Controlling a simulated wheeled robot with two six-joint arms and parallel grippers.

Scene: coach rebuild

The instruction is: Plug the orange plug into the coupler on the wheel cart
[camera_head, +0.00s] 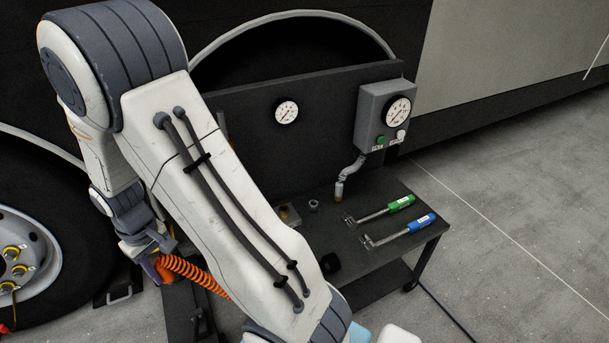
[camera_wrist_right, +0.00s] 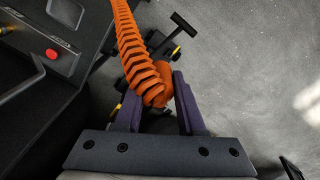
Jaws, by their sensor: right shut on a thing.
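My right gripper (camera_head: 160,268) is at the left of the head view, beside the wheel. In the right wrist view my right gripper (camera_wrist_right: 158,102) is shut on the orange plug (camera_wrist_right: 165,82), which sits between its purple fingers. An orange coiled hose (camera_wrist_right: 135,45) runs up from the plug; the hose (camera_head: 192,275) also shows in the head view, passing behind my arm. A dark frame with a T-shaped handle (camera_wrist_right: 183,24) and yellow parts lies beyond the fingers; it may be part of the wheel cart. I cannot make out the coupler. My left gripper is not in view.
A wheel (camera_head: 25,262) stands at the left. A dark bench (camera_head: 375,270) carries a green-handled tool (camera_head: 400,204) and a blue-handled tool (camera_head: 420,224), with a gauge box (camera_head: 370,105) on its back panel. My arm hides much of the middle.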

